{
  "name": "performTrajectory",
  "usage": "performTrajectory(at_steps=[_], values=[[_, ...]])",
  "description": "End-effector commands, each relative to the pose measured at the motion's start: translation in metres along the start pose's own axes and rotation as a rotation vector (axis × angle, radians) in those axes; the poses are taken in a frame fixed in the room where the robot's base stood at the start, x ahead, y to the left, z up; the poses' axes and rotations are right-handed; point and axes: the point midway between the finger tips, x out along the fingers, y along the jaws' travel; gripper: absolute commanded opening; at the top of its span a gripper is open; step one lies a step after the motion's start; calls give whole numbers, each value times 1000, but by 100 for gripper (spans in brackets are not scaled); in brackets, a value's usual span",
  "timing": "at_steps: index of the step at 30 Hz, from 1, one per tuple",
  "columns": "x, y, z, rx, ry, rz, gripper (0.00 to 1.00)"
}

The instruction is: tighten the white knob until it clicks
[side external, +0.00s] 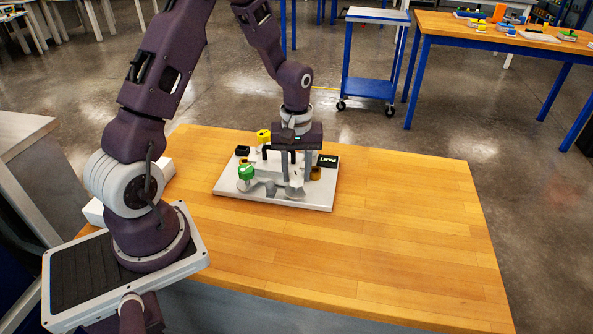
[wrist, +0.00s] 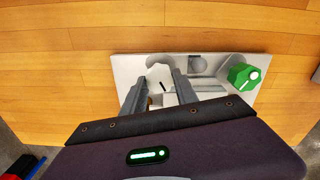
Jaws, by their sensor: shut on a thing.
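The white knob (side external: 296,181) stands on the pale board (side external: 318,200) on the wooden table. In the wrist view, the white knob (wrist: 159,74) shows between my fingertips, partly hidden by them. My gripper (side external: 297,176) points straight down over the board, its two grey fingers on either side of the knob. In the wrist view, my gripper (wrist: 160,80) is shut on the knob. A dark line shows near the knob. Whether the knob is fully tightened cannot be told.
A green knob (side external: 245,172) sits on the board's left; it also shows in the wrist view (wrist: 240,76). A yellow part (side external: 263,136), a black block (side external: 242,151) and a black piece with lettering (side external: 327,161) stand close around my gripper. The table's right side (side external: 410,220) is clear.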

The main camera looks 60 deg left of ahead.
Motion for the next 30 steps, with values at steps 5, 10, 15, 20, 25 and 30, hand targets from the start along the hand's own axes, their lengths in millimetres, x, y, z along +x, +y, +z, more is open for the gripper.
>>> performTrajectory(at_steps=[5, 10, 15, 20, 25, 30], values=[[-1, 1, 0, 116, 1, 1, 0], [-1, 1, 0, 270, 1, 1, 0], [-1, 1, 0, 433, 1, 1, 0], [-1, 1, 0, 581, 1, 1, 0], [-1, 2, 0, 719, 1, 1, 0], [-1, 2, 0, 829, 1, 1, 0]])
